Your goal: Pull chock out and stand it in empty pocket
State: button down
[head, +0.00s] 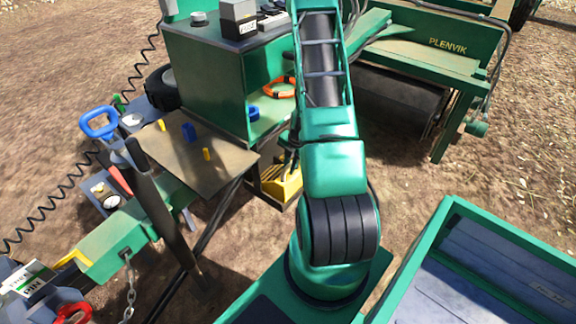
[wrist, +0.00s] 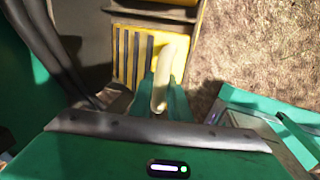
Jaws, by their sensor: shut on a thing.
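The yellow chock (head: 287,186) sits low beside the green cabinet, in a dark holder, partly hidden behind my arm in the head view. In the wrist view the chock (wrist: 124,62) shows a ribbed yellow face and a pale bar-like handle (wrist: 160,88). My gripper (wrist: 165,95) has its green fingers around this handle and is shut on it. In the head view my gripper (head: 288,158) is mostly hidden by the arm, just above the chock. I cannot make out the empty pocket clearly.
A brown table (head: 175,155) with blue and yellow pieces is left of the chock. The green cabinet (head: 225,75) stands behind, with an orange ring (head: 280,87) inside. A green-walled bin (head: 490,265) is at the lower right. Bare ground lies right of the chock.

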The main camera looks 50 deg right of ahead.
dwell(0.3)
jog(key=c, duration=1.6)
grip_release()
jog(key=shift+w+f, duration=0.1)
jog(key=r, duration=0.3)
jog(key=s+r, duration=0.1)
jog(key=r, duration=0.3)
jog(key=s+r, duration=0.1)
jog(key=r, duration=0.2)
jog(key=shift+d+r, duration=0.1)
jog(key=shift+r, duration=0.2)
